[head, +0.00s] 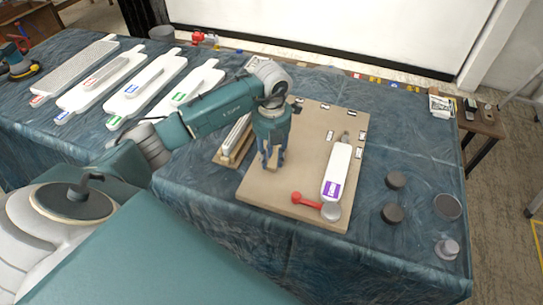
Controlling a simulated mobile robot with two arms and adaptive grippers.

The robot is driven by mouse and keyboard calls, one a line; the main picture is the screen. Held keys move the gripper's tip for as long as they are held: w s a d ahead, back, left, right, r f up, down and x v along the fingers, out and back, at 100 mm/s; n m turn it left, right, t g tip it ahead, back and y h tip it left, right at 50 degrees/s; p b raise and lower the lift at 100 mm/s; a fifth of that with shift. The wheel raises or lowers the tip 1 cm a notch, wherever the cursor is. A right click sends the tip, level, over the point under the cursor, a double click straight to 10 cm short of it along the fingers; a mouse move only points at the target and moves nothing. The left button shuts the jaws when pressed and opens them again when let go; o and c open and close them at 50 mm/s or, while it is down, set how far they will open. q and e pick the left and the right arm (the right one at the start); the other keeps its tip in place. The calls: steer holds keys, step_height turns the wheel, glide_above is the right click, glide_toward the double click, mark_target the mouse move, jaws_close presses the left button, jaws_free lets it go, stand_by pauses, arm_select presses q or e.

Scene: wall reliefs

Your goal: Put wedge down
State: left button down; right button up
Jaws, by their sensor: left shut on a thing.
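My left gripper (272,161) points down over the left part of a tan board (290,196) on the table. Its blue fingers are shut on the wedge, which is mostly hidden between them and hard to make out. I cannot tell whether the wedge touches the board. A white relief piece with a purple label (337,172) lies on the board's right side. My right gripper is not in view.
A wooden holder with a pale bar (234,150) sits just left of the board. Several dark discs and a grey knob (446,249) lie to the right. White relief pieces (146,86) line the table's left. Small labelled blocks edge the board.

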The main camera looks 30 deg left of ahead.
mark_target(271, 160)
arm_select(q)
steer(key=shift+f, duration=0.2)
steer(key=c, duration=1.4)
jaws_free()
steer(key=shift+o, duration=0.2)
steer(key=shift+r, duration=0.2)
steer(key=shift+r, duration=0.2)
step_height(271, 160, up, 12)
steer(key=b, duration=0.2)
steer(key=shift+f, duration=0.15)
